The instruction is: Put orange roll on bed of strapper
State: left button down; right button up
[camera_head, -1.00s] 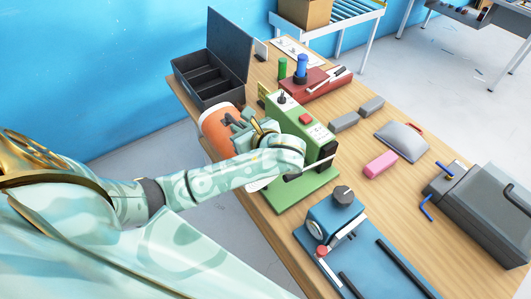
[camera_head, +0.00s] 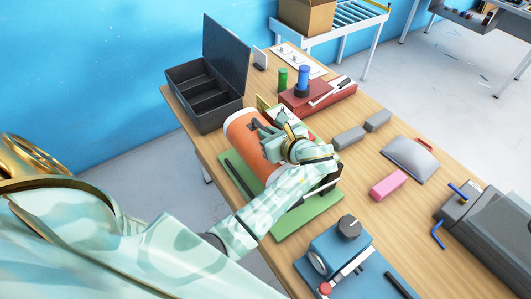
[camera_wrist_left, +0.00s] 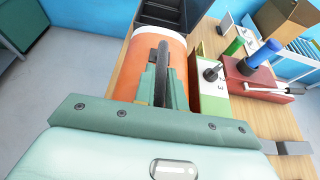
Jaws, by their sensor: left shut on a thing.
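The orange roll (camera_head: 246,138), a wide cylinder with pale ends, is in my left gripper (camera_head: 268,136) in the head view. In the left wrist view the roll (camera_wrist_left: 125,75) lies beneath the fingers (camera_wrist_left: 163,78). The green machine, which seems to be the strapper, has a flat green bed (camera_head: 296,222) with a dark bar. The roll is over the far left part of this bed; contact is hidden. My arm covers much of the machine's upright body, whose knobbed top shows in the wrist view (camera_wrist_left: 211,90). My right gripper is not in view.
A black open box (camera_head: 205,112) stands close behind the roll. A red block (camera_head: 318,95) with green and blue cylinders stands behind the machine. A blue device (camera_head: 340,250) is in front. Grey blocks, a pink block (camera_head: 388,185) and a grey case lie to the right.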

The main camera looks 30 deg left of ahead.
pick_arm(q)
notch_tip(320, 180, down, 4)
jog(key=shift+w+a+f+b, duration=0.1)
jog(key=shift+w+b, duration=0.05)
jog(key=shift+b, duration=0.2)
notch_tip(320, 180, down, 4)
jog(key=shift+r+b, duration=0.1)
jog(key=shift+b, duration=0.4)
jog(key=c, duration=1.9)
grip_release()
jog(key=o, duration=0.4)
jog(key=shift+o, duration=0.2)
